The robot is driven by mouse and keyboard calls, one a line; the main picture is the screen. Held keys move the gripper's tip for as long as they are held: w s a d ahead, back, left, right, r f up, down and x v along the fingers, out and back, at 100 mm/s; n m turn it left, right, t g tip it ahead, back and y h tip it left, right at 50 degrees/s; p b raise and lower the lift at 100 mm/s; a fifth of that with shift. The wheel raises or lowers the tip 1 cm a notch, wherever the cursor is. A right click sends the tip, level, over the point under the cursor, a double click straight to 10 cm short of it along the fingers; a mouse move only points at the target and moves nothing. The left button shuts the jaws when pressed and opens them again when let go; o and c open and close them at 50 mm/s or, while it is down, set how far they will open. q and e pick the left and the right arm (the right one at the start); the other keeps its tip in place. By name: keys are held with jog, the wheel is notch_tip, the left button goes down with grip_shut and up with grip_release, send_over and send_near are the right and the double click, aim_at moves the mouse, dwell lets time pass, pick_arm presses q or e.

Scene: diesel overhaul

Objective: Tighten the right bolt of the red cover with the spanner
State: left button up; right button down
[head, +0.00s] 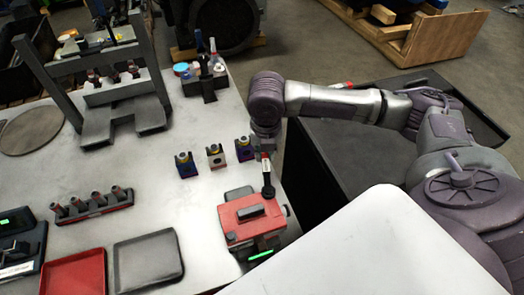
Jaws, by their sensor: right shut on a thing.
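The red cover (236,213) lies on a box-like unit at the right edge of the light table, with a dark raised handle on its top. My right gripper (264,151) is above the cover's far right corner and is shut on the spanner (267,178). The spanner hangs down from it, with a dark lower end at the cover's far right corner. The right bolt is hidden or too small to make out there, so I cannot tell whether the spanner sits on it. My left gripper is not in view.
Three small blocks (215,156) with cylinders stand left of my gripper. A red rack (95,207), a red tray (73,275) and a grey tray (148,262) lie on the left. A grey press frame (95,125) stands behind. A dark cabinet (335,165) adjoins the table's right edge.

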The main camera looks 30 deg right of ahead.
jog(key=s+d+m, duration=0.4)
jog(key=m, duration=0.3)
jog(key=shift+s+d+g+h, duration=0.2)
jog(key=shift+s+g+h, duration=0.1)
jog(key=shift+s, duration=0.1)
dwell(0.3)
jog(key=shift+w, duration=0.1)
jog(key=shift+w+a+r+n, duration=0.3)
jog(key=shift+w+a+n, duration=0.45)
jog(key=shift+n, duration=0.4)
jog(key=shift+w+a+r+n, duration=0.25)
jog(key=shift+w+a+n, duration=0.45)
jog(key=shift+n, duration=0.4)
jog(key=shift+w+a+r+n, duration=0.3)
jog(key=shift+w+a+n, duration=0.45)
jog(key=shift+n, duration=0.4)
